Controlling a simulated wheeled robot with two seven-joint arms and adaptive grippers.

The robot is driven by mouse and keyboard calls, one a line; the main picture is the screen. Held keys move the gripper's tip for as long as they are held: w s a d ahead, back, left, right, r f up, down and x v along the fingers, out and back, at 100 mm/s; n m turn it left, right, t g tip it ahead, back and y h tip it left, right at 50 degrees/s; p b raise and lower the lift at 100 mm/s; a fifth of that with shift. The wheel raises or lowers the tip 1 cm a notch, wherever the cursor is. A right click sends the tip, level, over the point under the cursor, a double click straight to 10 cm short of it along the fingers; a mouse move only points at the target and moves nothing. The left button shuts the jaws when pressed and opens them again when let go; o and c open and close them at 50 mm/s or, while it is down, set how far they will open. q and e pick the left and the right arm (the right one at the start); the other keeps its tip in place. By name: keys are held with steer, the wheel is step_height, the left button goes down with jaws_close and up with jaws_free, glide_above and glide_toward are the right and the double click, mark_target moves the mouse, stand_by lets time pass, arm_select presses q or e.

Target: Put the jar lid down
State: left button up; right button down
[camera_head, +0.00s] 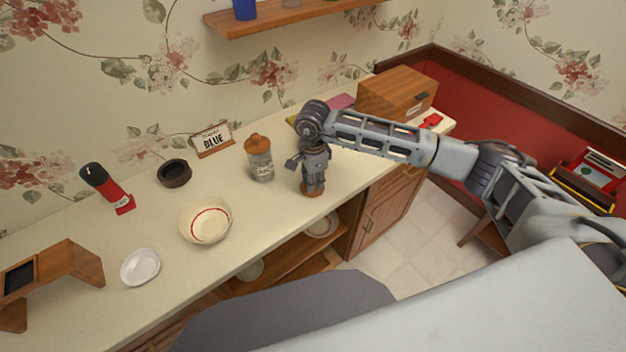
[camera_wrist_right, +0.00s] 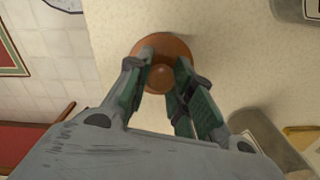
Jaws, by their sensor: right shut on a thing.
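The jar lid (camera_head: 311,193) is round and orange-brown. My right gripper (camera_head: 314,186) points straight down above the counter and is shut on the lid. In the right wrist view the lid (camera_wrist_right: 161,50) shows between the fingertips (camera_wrist_right: 160,78), with its knob between the fingers. The lid is at or very near the counter top; I cannot tell whether it touches. A glass jar (camera_head: 262,166) with an orange-brown top (camera_head: 257,143) and a label stands upright to the left of the gripper. My left gripper is not in view.
The cream counter (camera_head: 283,212) has free room between the bowl (camera_head: 206,222) and my right gripper. A wooden box (camera_head: 396,92) is at the far right. The counter's front edge is close.

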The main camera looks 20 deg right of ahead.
steer(key=c, duration=1.2)
jaws_free()
steer(key=shift+f, duration=0.1)
steer(key=shift+c, duration=0.2)
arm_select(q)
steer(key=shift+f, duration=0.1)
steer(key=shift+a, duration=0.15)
arm_select(e)
steer(key=shift+r, duration=0.35)
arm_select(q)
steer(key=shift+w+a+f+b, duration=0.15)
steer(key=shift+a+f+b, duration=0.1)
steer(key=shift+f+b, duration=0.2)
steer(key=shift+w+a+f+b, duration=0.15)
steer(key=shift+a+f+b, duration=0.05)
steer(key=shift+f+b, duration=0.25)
arm_select(e)
step_height(320, 180, up, 12)
steer(key=shift+f, duration=0.2)
